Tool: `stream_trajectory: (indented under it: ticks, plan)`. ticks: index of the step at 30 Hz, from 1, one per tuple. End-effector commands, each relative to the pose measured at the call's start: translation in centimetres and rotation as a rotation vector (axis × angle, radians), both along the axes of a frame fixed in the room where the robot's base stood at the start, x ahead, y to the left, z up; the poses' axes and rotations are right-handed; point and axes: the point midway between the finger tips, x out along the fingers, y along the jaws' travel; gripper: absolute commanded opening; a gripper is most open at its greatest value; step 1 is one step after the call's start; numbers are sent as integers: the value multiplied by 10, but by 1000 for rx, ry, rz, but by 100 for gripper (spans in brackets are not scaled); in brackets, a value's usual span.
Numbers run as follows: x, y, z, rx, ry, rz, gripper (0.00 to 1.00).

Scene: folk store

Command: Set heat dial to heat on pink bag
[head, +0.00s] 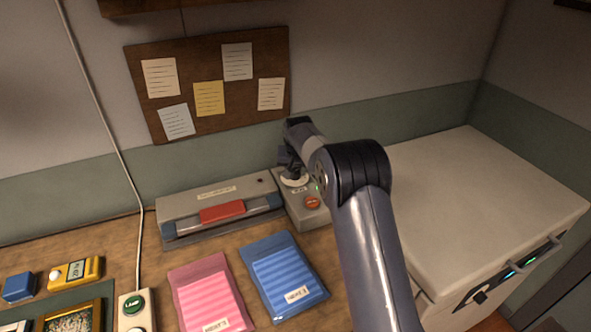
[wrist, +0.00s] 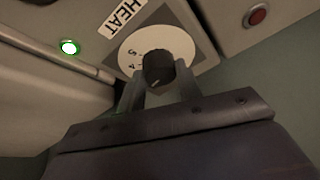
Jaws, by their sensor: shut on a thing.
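The heat dial is a dark round knob (wrist: 158,66) on a white numbered disc (wrist: 133,55), beside a HEAT label (wrist: 122,18). My gripper (wrist: 160,84) is shut on the knob, one finger on each side. A pale mark on the knob points toward the gripper's side; the number it meets cannot be told. In the head view my gripper (head: 291,166) reaches down over the white disc (head: 295,182) and hides the knob. The pink bag (head: 207,291) lies flat on the table, its label starting with HEAT; I cannot read its number surely.
The sealer (head: 185,211) with a red handle stands left of the dial box (head: 312,218), which has a red button (head: 312,202). A blue bag (head: 283,272) lies right of the pink one. A lamp switch (head: 133,306) is left. A white cabinet (head: 470,210) stands right.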

Motion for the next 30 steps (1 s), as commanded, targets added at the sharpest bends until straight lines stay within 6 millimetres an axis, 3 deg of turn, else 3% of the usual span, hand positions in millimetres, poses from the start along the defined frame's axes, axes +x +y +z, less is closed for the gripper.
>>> stream_trajectory:
  ticks: [14,15,22,30]
  plan:
    - [0,0,0,1,0,-11,11]
    - [0,0,0,1,0,-11,37]
    - [0,0,0,1,0,-12,55]
    - [0,0,2,0,0,-11,55]
